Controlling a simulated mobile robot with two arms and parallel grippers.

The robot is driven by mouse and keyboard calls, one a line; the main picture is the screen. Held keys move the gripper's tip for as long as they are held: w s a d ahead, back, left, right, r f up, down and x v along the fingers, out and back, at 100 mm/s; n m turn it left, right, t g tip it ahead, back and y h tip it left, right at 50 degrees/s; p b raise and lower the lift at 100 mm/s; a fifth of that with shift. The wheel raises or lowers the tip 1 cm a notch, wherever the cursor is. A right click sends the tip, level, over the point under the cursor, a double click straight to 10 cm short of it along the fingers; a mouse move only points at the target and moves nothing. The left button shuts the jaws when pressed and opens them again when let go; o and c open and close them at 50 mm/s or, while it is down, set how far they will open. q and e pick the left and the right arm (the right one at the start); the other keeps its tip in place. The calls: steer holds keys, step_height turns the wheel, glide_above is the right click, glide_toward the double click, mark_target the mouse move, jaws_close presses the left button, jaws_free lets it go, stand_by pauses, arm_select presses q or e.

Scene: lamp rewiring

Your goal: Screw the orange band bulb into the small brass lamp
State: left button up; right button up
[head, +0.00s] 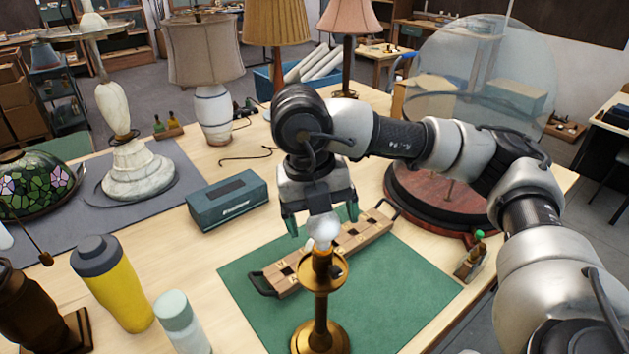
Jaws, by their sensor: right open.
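The small brass lamp (320,310) stands upright on the green mat. A frosted white bulb (323,229) sits upright at the top of the lamp, with an orange band (322,251) at its lower end. I cannot tell how deep its base is in the socket. My right gripper (320,217) points down over the bulb, with its green-tipped fingers spread apart on either side of it. The fingers look clear of the glass. My left gripper is out of view.
A wooden bulb rack (366,234) with black handles lies behind the lamp on the green mat (405,290). A teal box (228,201), a yellow tumbler (120,290) and a pale bottle (180,322) stand left. A glass dome (480,70) on a red-brown base is at right.

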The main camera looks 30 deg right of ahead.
steer(key=r, duration=0.3)
steer(key=a+r, duration=0.1)
steer(key=r, duration=0.4)
steer(key=shift+w+a+r, duration=0.25)
steer(key=shift+w+r, duration=0.05)
steer(key=shift+w, duration=0.05)
